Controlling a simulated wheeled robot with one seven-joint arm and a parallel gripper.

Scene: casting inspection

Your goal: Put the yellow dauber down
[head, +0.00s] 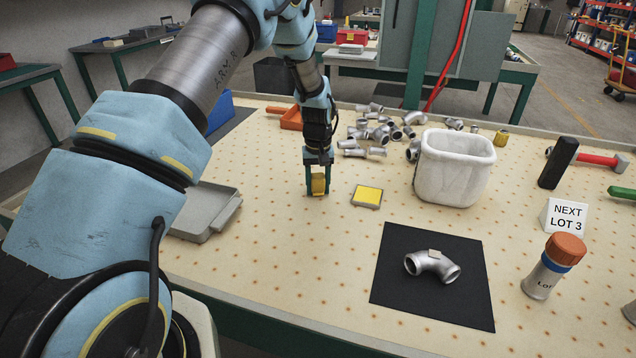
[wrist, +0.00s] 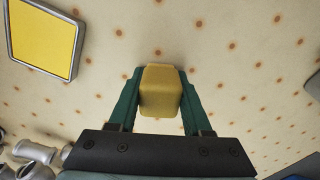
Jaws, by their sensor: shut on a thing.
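The yellow dauber (head: 318,185) is a small yellow block between the fingers of my gripper (head: 318,180). My gripper is shut on it, low over the dotted table top, left of the yellow pad. In the wrist view the dauber (wrist: 161,92) sits between the two green fingers of my gripper (wrist: 160,98). I cannot tell whether its lower end touches the table. The square yellow pad (head: 367,196) with a grey rim lies flat just to the right, and it also shows at the upper left of the wrist view (wrist: 43,32).
A grey metal tray (head: 208,222) lies to the left. Several pipe fittings (head: 375,132) are piled behind, beside a white lined bin (head: 455,168). A black mat (head: 470,300) with a pipe elbow (head: 432,266) lies in front right. The table around my gripper is clear.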

